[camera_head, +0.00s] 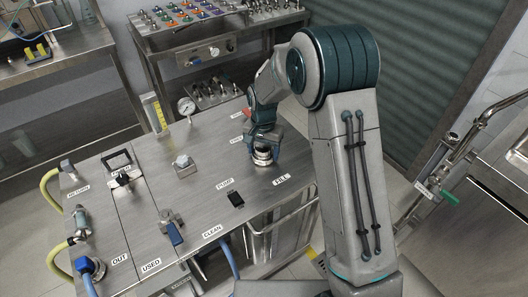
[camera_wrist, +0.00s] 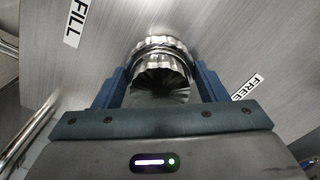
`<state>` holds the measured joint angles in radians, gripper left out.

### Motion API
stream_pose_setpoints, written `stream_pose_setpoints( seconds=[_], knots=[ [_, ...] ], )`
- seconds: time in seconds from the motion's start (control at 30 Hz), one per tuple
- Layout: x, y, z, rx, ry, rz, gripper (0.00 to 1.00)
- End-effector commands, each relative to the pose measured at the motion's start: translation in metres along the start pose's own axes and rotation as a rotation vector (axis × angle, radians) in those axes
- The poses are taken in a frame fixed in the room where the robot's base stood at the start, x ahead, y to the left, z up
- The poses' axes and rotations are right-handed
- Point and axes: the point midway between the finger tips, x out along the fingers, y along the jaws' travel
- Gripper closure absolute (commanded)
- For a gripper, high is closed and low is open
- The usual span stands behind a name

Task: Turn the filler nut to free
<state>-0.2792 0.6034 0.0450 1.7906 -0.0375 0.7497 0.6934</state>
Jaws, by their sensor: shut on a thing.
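The filler nut (camera_wrist: 158,72) is a shiny ribbed metal cap on the bench top, seen close in the wrist view. My gripper (camera_wrist: 160,85) has its two blue fingers on either side of the nut and is shut on it. In the head view the nut (camera_head: 264,155) shows under my gripper (camera_head: 262,148), near the bench's right end. The FILL label (camera_wrist: 76,22) lies left of the nut in the wrist view, and the FREE label (camera_wrist: 246,87) lies right of it. In the head view the FILL label (camera_head: 281,181) is just below the nut.
The steel bench (camera_head: 205,205) carries a black PUMP switch (camera_head: 236,199), a blue-handled valve (camera_head: 174,230) and a pressure gauge (camera_head: 187,106). Yellow and blue hoses hang at its left end. A rack of coloured parts (camera_head: 185,15) stands behind.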

Motion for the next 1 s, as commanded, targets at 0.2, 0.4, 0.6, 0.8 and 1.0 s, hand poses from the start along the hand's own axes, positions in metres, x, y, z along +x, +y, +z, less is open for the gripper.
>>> stream_pose_setpoints(
  seconds=[0.2, 0.4, 0.6, 0.8, 1.0],
  knots=[
    [-0.0007, -0.0013, -0.0015, -0.204, 0.005, -0.004, 0.57],
    [-0.0013, -0.0016, -0.0016, -0.394, 0.007, -0.005, 0.57],
    [-0.0019, -0.0017, -0.0017, -0.583, 0.008, -0.005, 0.57],
    [-0.0024, -0.0015, -0.0018, -0.774, 0.008, -0.004, 0.57],
    [-0.0028, -0.0013, -0.0021, -0.957, 0.008, -0.003, 0.57]
  ],
)
